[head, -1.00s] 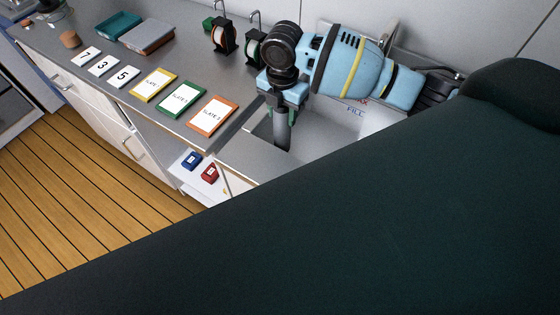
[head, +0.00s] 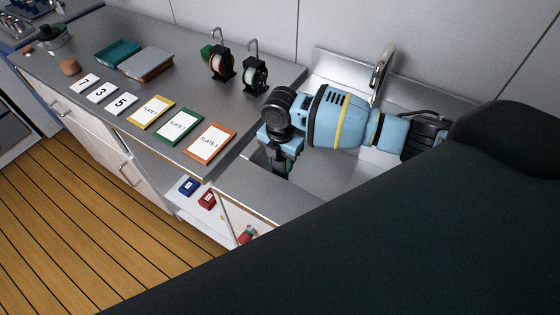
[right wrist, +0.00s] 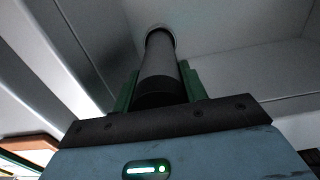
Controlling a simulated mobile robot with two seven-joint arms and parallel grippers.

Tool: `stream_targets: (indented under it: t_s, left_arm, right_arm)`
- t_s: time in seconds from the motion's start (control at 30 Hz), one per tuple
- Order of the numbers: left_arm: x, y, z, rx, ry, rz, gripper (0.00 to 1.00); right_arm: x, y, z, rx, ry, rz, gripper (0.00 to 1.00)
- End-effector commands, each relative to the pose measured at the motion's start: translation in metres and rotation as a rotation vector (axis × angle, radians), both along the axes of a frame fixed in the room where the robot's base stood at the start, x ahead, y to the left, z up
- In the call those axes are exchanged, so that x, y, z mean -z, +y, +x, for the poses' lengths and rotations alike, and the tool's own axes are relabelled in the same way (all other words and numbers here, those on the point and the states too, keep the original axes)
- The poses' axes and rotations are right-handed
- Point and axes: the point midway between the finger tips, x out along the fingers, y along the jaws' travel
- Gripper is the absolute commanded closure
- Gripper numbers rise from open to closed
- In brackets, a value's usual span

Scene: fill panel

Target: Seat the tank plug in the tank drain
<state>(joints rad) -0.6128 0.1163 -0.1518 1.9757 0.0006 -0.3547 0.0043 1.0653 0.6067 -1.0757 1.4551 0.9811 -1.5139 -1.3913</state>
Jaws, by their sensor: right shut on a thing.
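My right gripper (head: 283,172) points down at the left part of the grey tank basin (head: 335,178). In the right wrist view its green fingers (right wrist: 159,88) are shut on a dark cylindrical plug (right wrist: 159,68). The plug's far end meets a small pale round rim on the light basin surface; I cannot tell whether this rim is the drain or part of the plug, nor whether the plug is seated. In the head view the plug is mostly hidden by the gripper. My left gripper is not in view.
A tall faucet (head: 381,75) stands behind the basin. Left on the counter are two reels (head: 254,77), framed plates (head: 210,142), number cards (head: 102,92) and trays (head: 147,64). Blue (head: 188,186) and red (head: 207,198) blocks sit on a lower shelf. My dark arm covers the lower right.

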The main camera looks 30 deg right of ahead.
Motion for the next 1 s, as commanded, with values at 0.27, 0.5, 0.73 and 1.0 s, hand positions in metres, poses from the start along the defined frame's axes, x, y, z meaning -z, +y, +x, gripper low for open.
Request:
stream_targets:
  t_s: [0.27,0.5,0.73,1.0]
  left_arm:
    - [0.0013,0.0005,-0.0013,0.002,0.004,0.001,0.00]
    - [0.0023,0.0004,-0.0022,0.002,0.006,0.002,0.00]
    - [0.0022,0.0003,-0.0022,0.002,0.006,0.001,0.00]
    - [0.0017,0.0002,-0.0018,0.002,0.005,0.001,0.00]
  right_arm:
    - [0.0111,-0.0002,0.0007,0.000,-0.004,0.000,1.00]
    - [0.0141,-0.0002,0.0005,0.001,-0.002,0.000,1.00]
    - [0.0150,-0.0003,0.0002,0.001,-0.001,0.000,0.36]
    - [0.0142,-0.0003,0.0002,0.001,-0.001,0.000,0.36]
